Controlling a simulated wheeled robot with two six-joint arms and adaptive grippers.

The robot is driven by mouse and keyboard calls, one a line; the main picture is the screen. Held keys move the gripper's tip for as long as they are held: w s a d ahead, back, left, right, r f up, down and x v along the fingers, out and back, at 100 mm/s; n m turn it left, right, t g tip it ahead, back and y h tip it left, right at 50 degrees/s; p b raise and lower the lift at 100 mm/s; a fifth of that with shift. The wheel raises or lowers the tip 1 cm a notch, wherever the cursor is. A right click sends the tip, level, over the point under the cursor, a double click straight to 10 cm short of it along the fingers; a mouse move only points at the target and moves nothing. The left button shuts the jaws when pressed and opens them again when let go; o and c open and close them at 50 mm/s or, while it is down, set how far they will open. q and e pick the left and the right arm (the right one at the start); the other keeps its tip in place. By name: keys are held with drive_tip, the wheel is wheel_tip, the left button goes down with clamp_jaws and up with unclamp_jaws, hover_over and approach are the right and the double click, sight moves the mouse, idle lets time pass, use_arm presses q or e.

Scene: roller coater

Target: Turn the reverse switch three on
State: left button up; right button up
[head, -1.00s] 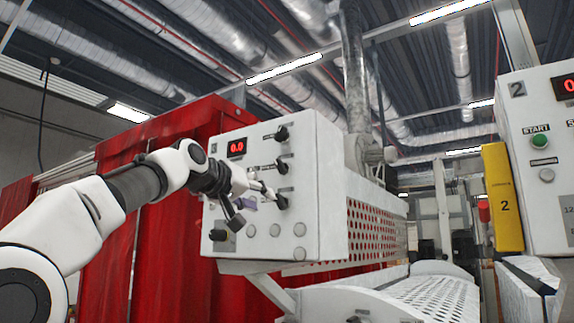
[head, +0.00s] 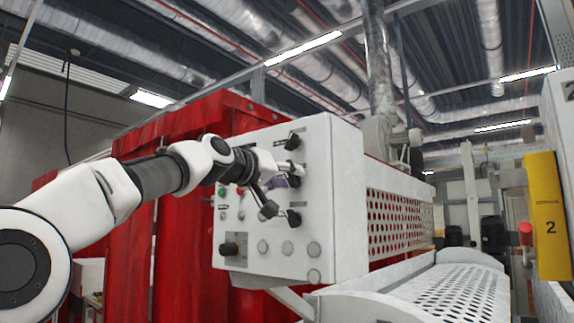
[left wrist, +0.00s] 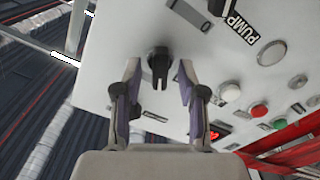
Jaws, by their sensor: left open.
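The white control panel (head: 318,260) carries black rotary switches in a column on its right side: an upper switch (head: 293,141), a middle one (head: 294,181) and a lower one (head: 291,218). Their labels are too small to read, so I cannot tell which is reverse switch three. My left gripper (head: 284,189) is open at the panel face by the middle switch and partly hides it. In the left wrist view a black switch (left wrist: 158,66) lies between the spread fingertips of the gripper (left wrist: 158,78), with gaps on both sides. My right gripper is out of view.
Round buttons (head: 289,249) line the panel's lower part. A perforated guard (head: 400,220) extends right of the panel. Red curtains (head: 180,240) hang behind my arm. A yellow post marked 2 (head: 545,215) stands at the right. A PUMP label (left wrist: 236,25) shows in the wrist view.

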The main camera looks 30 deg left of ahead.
use_arm(q)
drive_tip(key=shift+s, duration=0.3)
drive_tip(key=shift+w, duration=0.15)
clamp_jaws()
drive_tip(key=shift+m, duration=0.4)
drive_tip(key=m+b, duration=0.1)
drive_tip(key=m, duration=0.4)
drive_tip(key=shift+d, duration=0.1)
drive_tip(key=m, duration=0.6)
drive_tip(key=shift+d+b, duration=0.15)
drive_tip(key=shift+b, duration=0.2)
